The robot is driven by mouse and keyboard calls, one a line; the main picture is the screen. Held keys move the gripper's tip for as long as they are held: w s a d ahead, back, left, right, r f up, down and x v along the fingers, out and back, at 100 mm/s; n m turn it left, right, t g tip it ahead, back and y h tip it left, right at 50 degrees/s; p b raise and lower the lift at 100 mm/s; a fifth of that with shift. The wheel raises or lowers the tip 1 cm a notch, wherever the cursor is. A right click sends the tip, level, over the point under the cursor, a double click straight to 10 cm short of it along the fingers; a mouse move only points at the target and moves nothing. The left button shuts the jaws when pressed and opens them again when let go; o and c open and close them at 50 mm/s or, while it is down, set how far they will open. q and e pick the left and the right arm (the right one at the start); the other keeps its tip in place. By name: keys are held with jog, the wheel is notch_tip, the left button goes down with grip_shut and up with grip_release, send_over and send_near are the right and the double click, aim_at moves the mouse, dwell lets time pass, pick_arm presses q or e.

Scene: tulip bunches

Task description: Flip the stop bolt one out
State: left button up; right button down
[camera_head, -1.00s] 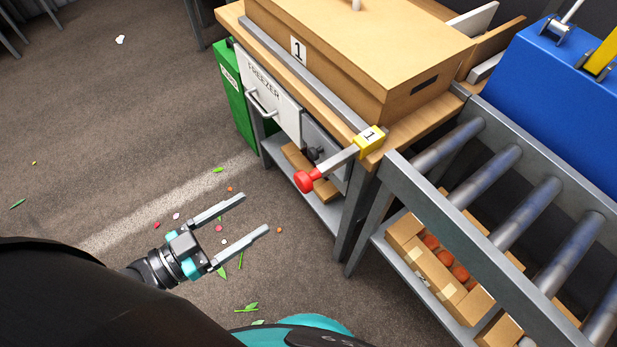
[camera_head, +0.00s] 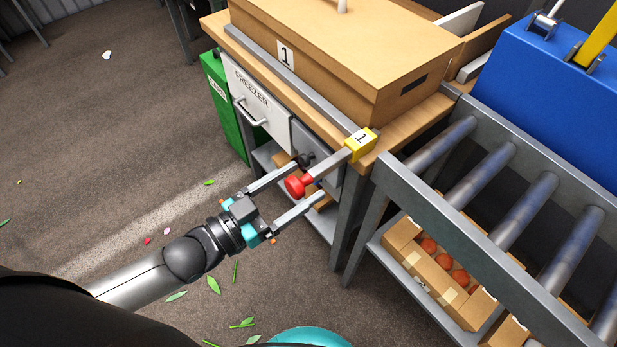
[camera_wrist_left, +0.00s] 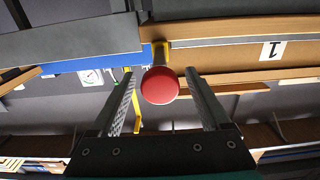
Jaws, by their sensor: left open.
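The stop bolt one is a short grey lever with a red knob (camera_head: 298,185), hinged at a yellow block marked 1 (camera_head: 361,144) on the table's front corner. It sticks out from the table edge. My left gripper (camera_head: 309,178) is open, with one finger on each side of the red knob in the head view. In the left wrist view the red knob (camera_wrist_left: 160,85) sits between the two open fingers (camera_wrist_left: 160,80), with a gap visible on both sides. I cannot tell whether either finger touches it. My right gripper is not in view.
A cardboard box marked 1 (camera_head: 340,60) sits on the wooden table behind the bolt. A white freezer front (camera_head: 250,95) and green bin (camera_head: 222,105) stand left. A roller conveyor (camera_head: 480,190) is on the right. Leaves and petals litter the floor.

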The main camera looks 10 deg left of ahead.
aim_at(337, 160)
pick_arm(q)
jog(key=shift+x, duration=1.4)
grip_shut()
jog(key=shift+s, duration=0.1)
